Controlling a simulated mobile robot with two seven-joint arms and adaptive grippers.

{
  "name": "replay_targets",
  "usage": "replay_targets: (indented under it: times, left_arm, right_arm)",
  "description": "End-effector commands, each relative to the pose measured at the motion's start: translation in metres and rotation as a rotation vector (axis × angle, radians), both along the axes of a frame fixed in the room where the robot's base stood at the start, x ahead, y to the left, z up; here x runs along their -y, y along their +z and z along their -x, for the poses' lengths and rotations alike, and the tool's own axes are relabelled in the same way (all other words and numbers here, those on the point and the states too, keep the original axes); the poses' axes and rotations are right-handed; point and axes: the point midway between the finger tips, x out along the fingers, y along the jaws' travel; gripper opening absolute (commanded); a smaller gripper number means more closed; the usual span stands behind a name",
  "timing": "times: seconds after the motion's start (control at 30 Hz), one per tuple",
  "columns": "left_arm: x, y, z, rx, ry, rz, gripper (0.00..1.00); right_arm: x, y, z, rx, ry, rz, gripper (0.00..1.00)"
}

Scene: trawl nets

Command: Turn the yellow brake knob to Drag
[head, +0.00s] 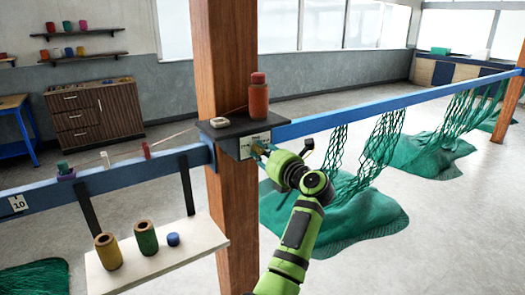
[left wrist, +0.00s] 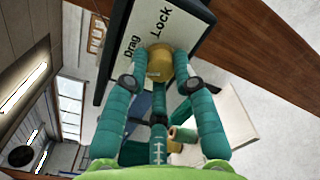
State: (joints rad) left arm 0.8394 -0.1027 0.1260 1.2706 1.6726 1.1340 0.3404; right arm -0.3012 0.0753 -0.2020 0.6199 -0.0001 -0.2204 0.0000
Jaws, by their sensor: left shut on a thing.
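The yellow brake knob (left wrist: 159,62) shows in the left wrist view, on a white label plate (left wrist: 150,28) printed with "Drag" and "Lock". My left gripper (head: 261,150) is at the front of the post, and its teal fingers are shut on the knob, one on each side. I cannot make out a pointer on the knob, so its setting is unclear. In the head view the gripper covers the knob, and part of the label plate (head: 247,146) shows beside it. My right gripper is not in view.
A dark shelf (head: 222,129) above the plate holds a red-brown bottle (head: 258,95) and a small white device (head: 220,105). A white shelf (head: 190,240) at lower left carries spools. Green nets (head: 335,220) hang and lie beyond the blue rail (head: 400,103).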

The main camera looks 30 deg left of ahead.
Motion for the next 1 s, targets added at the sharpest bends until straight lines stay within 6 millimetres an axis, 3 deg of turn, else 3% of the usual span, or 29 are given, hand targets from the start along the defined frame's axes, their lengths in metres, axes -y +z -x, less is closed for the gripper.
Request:
replay_targets:
  times: [0.5,1.0]
  left_arm:
    - [0.0,-0.005,0.001,-0.358,0.002,-0.132,0.0]
    - [0.0,-0.008,0.002,-0.441,0.003,-0.165,0.0]
  right_arm:
    - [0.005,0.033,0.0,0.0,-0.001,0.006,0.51]
    - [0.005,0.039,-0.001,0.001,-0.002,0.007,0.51]
